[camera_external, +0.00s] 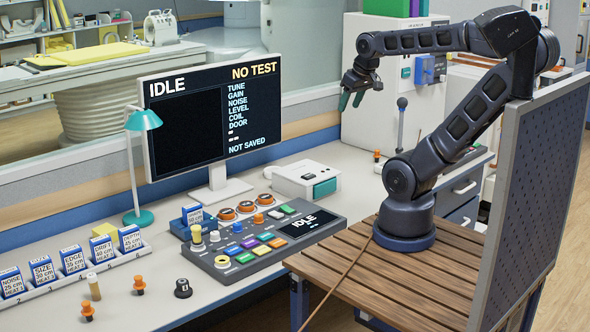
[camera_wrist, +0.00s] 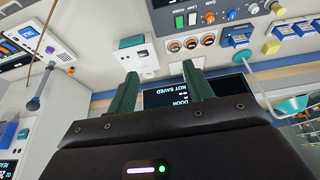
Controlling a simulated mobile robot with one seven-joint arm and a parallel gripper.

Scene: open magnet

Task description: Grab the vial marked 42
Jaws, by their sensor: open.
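I cannot make out a vial marked 42 in either view. Small upright pieces stand on the front left of the desk: a tan cylinder (camera_external: 94,288) and two orange pieces (camera_external: 139,285) (camera_external: 87,312); no number is readable on them. My gripper (camera_external: 352,99) is raised in the air, right of the monitor and well above the desk, with its fingers pointing down. In the wrist view its two green fingers (camera_wrist: 160,75) are apart with nothing held between them.
A monitor (camera_external: 212,105) reading IDLE, a teal lamp (camera_external: 143,121) and a button console (camera_external: 262,240) occupy the desk. A rack of labelled blue cartridges (camera_external: 75,261) lies left. A white box (camera_external: 306,180) sits behind the console. An upright lever (camera_external: 401,122) stands near my arm.

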